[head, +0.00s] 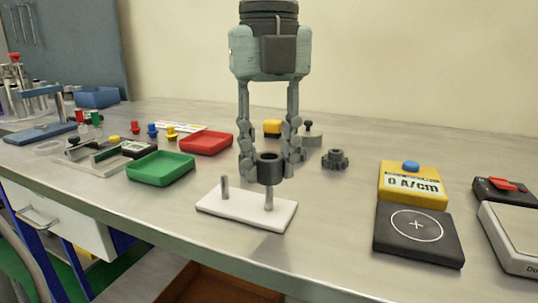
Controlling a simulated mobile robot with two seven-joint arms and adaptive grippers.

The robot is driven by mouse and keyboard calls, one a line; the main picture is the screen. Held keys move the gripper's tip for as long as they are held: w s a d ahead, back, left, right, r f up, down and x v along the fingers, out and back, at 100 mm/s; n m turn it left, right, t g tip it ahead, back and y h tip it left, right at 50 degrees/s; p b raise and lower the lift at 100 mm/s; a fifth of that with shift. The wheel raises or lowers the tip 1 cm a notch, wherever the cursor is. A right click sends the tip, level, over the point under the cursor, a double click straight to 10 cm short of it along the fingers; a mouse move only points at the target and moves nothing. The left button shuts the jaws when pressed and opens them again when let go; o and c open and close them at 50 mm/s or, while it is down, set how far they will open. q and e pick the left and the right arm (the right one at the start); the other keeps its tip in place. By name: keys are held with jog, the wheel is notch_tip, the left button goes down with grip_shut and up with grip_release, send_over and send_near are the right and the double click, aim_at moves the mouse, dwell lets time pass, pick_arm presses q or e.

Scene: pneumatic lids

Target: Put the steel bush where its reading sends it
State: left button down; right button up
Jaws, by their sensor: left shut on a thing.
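The steel bush (269,170) is a dark, short cylinder with a hole in its top. My left gripper (268,165) comes down from above, shut on the bush, and holds it upright over the white base (230,209). The base has two upright pegs. The left peg (225,187) is bare. The right peg (269,200) shows just below the bush; I cannot tell whether its tip is inside the hole. A yellow meter (413,184) reads 0 A/cm, behind a black pad (418,234) with a circled cross. My right gripper is out of view.
A green tray (160,168) and a red tray (206,143) stand left of the base. A dark knobbed part (335,159) and a yellow block (272,128) lie behind. A scale (512,236) stands at right. The bench's front edge is near the base.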

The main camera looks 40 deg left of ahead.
aim_at(269, 187)
pick_arm(q)
jog(key=shift+f+b, duration=2)
jog(key=shift+f, duration=0.3)
dwell(0.7)
jog(key=c, duration=0.6)
grip_release()
jog(key=shift+c, duration=0.2)
jog(key=shift+r+p, duration=2.55)
jog(key=shift+r, duration=1)
jog(key=shift+s+f, duration=0.1)
